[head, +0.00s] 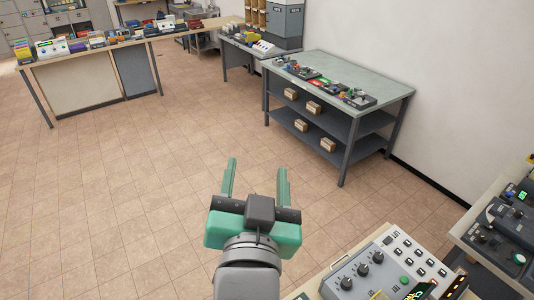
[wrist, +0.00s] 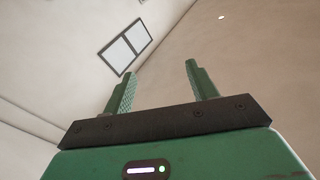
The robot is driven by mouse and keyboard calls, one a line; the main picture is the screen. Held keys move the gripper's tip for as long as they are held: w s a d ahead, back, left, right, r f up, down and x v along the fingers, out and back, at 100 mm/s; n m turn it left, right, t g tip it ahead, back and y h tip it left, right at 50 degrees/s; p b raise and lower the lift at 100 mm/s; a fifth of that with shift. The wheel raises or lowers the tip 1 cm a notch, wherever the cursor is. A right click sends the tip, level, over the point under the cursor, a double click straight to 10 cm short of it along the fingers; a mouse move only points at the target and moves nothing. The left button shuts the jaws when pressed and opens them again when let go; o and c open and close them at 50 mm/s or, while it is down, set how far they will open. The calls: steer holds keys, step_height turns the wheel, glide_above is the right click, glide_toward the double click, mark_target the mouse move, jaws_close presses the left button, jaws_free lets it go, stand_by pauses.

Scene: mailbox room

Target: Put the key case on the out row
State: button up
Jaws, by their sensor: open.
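My gripper (head: 256,176) is open and empty, held over the tiled floor in the lower middle of the head view. I cannot make out the key case or an out row in either view.
A control panel with knobs (head: 375,270) stands close at the lower right, and another console (head: 505,225) is beyond it at the right edge. Small boxes (head: 313,107) sit on the workbench's lower shelves. The tiled floor (head: 120,190) at the left and middle is clear.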

steer(key=s+r+n+t, duration=0.1)
steer(key=s+r+t, duration=0.2)
steer(key=s+r, duration=0.2)
steer(key=s+d+r+n+t, duration=0.1)
steer(key=s+r+n+t, duration=0.1)
steer(key=s+r, duration=0.4)
step_height(320, 180, up, 5)
steer(key=shift+s+d+f+t, duration=0.2)
steer(key=shift+d+t, duration=0.1)
steer(key=shift+t, duration=0.3)
